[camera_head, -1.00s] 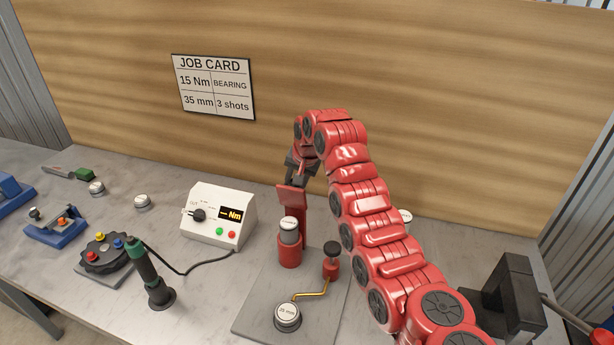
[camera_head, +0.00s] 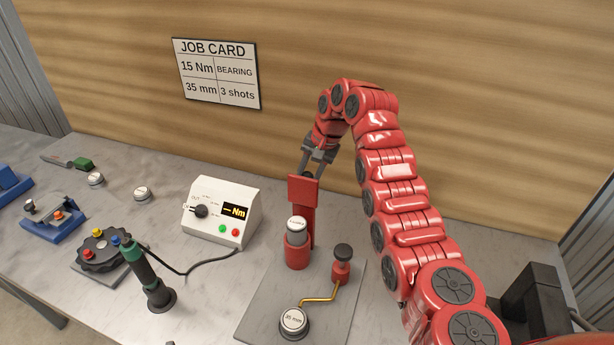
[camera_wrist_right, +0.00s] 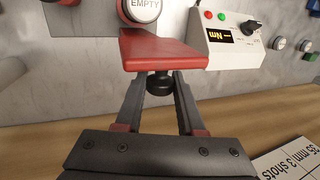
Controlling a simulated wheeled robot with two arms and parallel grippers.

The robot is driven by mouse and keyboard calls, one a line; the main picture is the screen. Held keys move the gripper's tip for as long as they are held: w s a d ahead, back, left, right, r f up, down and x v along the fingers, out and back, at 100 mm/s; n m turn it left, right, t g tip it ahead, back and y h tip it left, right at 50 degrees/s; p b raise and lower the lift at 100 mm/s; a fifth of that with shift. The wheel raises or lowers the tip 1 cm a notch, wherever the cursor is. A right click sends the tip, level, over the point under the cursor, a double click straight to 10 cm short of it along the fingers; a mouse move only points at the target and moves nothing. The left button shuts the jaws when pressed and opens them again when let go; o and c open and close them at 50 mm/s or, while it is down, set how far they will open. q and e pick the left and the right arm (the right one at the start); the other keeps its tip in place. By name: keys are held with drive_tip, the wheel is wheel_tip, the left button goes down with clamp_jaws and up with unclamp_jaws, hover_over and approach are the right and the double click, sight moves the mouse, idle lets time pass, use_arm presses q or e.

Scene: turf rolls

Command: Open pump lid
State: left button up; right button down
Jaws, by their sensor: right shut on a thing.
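The pump's red lid (camera_head: 303,190) stands raised and tilted at the top of a red post (camera_head: 305,225), behind the silver canister (camera_head: 297,226). The canister sits in a red cup (camera_head: 297,254) and its top is uncovered. My right gripper (camera_head: 309,171) is behind the lid. In the right wrist view, the lid (camera_wrist_right: 163,50) has a black knob (camera_wrist_right: 159,83) on its near side, and my right gripper (camera_wrist_right: 159,85) is shut on that knob. The canister top (camera_wrist_right: 142,8) there reads EMPTY. My left gripper is not in view.
The pump's grey base (camera_head: 262,310) carries a 35 mm cap (camera_head: 294,321) and a black-knobbed red stub (camera_head: 342,262). A white meter box (camera_head: 222,215) stands left of it, with a green-and-black tool (camera_head: 146,272) in front. A wooden wall (camera_head: 450,90) is close behind.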

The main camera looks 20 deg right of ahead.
drive_tip(key=c, duration=0.5)
unclamp_jaws()
drive_tip(key=shift+d+r, duration=0.1)
drive_tip(key=shift+r, duration=0.15)
drive_tip(key=p+v, duration=0.5)
drive_tip(key=v, duration=1.1)
drive_tip(key=shift+s+d+r, duration=0.1)
drive_tip(key=shift+r, duration=0.25)
